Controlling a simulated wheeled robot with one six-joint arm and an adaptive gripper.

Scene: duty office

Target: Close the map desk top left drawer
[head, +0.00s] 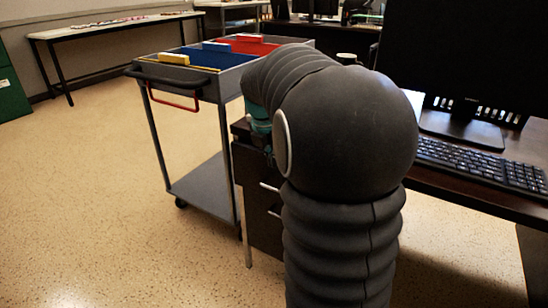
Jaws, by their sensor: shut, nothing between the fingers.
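The dark brown desk (460,196) is on the right, and its drawer unit (256,222) shows to the left of my arm. Two light bar handles, an upper one (269,187) and a lower one (275,214), show on the drawer unit. My arm covers most of the top drawer area, so I cannot tell how far the top left drawer stands out.
A grey trolley (200,187) with blue and red compartments stands close to the left of the drawer unit. A monitor (462,125) and a keyboard (480,165) are on the desk. A long table (115,27) stands far back left. The floor at the front left is clear.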

